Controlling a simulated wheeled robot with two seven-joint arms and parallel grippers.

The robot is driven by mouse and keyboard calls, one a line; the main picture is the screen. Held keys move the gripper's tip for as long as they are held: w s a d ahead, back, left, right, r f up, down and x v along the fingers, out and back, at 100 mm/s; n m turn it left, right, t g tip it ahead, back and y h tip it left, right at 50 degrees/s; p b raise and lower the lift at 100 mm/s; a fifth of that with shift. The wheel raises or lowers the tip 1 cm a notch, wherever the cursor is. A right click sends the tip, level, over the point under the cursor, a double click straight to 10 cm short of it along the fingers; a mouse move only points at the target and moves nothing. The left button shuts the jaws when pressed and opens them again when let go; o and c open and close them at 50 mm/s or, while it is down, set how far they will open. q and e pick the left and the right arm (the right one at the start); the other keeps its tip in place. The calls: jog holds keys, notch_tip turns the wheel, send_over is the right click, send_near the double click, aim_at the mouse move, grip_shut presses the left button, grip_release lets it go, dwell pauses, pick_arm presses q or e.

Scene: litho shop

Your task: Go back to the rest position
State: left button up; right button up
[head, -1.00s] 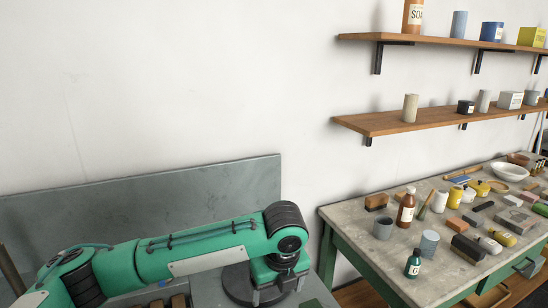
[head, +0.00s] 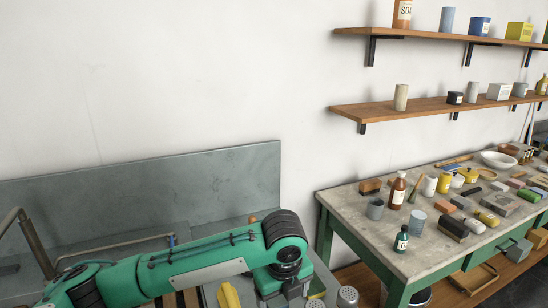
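My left arm (head: 200,268) reaches in from the left along the bottom edge. It is green and ends in a dark-capped joint (head: 283,228) that points down. My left gripper lies below the frame edge and is not seen. My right arm and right gripper are not in view.
A concrete-topped green workbench (head: 345,208) at the right holds an amber bottle (head: 396,190), a dark green bottle (head: 402,239), a grey cup (head: 375,209) and many small items. Two wooden shelves hang above. A grey panel (head: 130,195) stands behind my arm. A yellow item (head: 229,295) shows below it.

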pick_arm(q)
jog(key=s+f+n+h, duration=0.5)
jog(key=s+f+n, duration=0.4)
jog(key=s+n, duration=0.15)
jog(key=s+a+f+n+t+y, duration=0.1)
jog(key=s+a+f+n+y, duration=0.1)
jog(key=s+a+f+n, duration=0.45)
jog(key=s+a+f+n+y, duration=0.1)
jog(key=s+a+n, duration=0.4)
jog(key=a, duration=0.5)
jog(key=s+a+f+n+t+y, duration=0.1)
jog(key=s+a+f+n+y, duration=0.15)
jog(key=s+a+n, duration=0.4)
notch_tip(320, 180, down, 34)
jog(key=w+a+f+g+b, duration=0.1)
jog(key=a+b, duration=0.1)
jog(key=s+a+f+g+b, duration=0.1)
jog(key=s+a+f+b, duration=0.1)
jog(key=s+f, duration=1.6)
notch_tip(320, 180, down, 2)
jog(key=shift+s+a+f+g, duration=0.15)
jog(key=shift+s+a+g, duration=0.15)
jog(key=shift+a, duration=0.35)
